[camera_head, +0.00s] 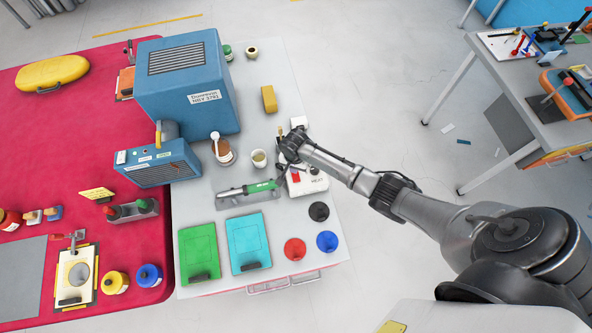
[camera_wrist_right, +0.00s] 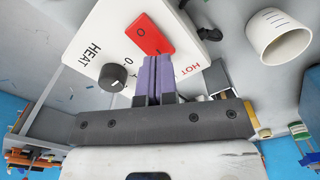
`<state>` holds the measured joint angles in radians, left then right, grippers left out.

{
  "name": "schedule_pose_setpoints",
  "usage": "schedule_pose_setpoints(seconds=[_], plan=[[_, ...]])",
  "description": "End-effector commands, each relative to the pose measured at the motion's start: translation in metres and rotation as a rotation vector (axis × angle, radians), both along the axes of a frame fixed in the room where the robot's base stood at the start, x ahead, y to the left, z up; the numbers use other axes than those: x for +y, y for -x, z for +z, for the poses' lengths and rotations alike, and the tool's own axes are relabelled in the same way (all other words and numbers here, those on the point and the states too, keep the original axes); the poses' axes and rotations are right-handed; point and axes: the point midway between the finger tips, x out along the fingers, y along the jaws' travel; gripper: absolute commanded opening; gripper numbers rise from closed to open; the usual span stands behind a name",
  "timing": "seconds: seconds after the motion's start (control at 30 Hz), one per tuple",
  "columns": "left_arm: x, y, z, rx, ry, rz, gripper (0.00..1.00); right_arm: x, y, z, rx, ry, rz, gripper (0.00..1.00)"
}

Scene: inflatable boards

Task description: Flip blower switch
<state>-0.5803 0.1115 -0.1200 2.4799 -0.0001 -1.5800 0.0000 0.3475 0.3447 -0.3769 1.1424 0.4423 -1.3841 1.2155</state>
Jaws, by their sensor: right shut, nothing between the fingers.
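A white control box (camera_head: 314,184) marked HEAT stands on the grey worktop. Its red rocker switch (camera_head: 296,176) shows just past my right gripper. In the right wrist view the red switch (camera_wrist_right: 150,34) carries a 0 mark, and a black HEAT knob (camera_wrist_right: 113,77) sits beside it. My right gripper (camera_head: 287,168) is over the box. Its purple-grey fingers (camera_wrist_right: 155,72) are pressed together and empty, their tips at the lower edge of the switch. I cannot tell whether they touch it. My left gripper is not in view.
A green-handled blower tool (camera_head: 262,187) lies on a rest left of the box. Blue machines (camera_head: 190,110) block the left. Black, red and blue discs lie in front.

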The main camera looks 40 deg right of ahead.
Motion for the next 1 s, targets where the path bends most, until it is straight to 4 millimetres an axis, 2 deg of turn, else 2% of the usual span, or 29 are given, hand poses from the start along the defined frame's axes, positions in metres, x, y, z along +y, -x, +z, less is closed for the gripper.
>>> schedule_pose_setpoints(seconds=[1.0], plan=[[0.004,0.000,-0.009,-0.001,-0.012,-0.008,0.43,0.000,0.000,-0.015,-0.001,-0.001,0.000,0.00]])
